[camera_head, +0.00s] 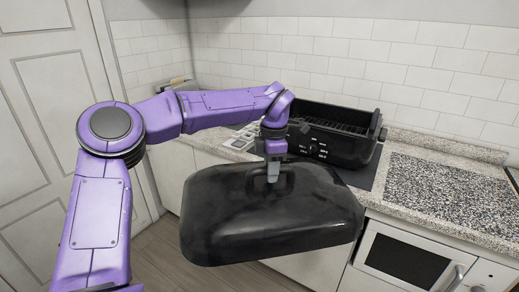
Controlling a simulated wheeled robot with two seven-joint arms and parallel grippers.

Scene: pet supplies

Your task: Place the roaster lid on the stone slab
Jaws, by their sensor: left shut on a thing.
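The roaster lid (265,220) is a large black domed cover with a handle on top. My left gripper (273,175) is shut on the lid's handle from above. The lid hangs roughly level in front of the counter edge, over the floor side. The speckled stone slab (450,197) lies flat on the counter at the right, with its visible top bare. The lid is apart from the slab, to its left and nearer to me. My right gripper is not in view.
The black roaster base (335,135) stands open on the counter behind the lid, on a dark mat (360,176). A microwave (405,258) sits below the counter at the right. A white door (45,110) is at the left.

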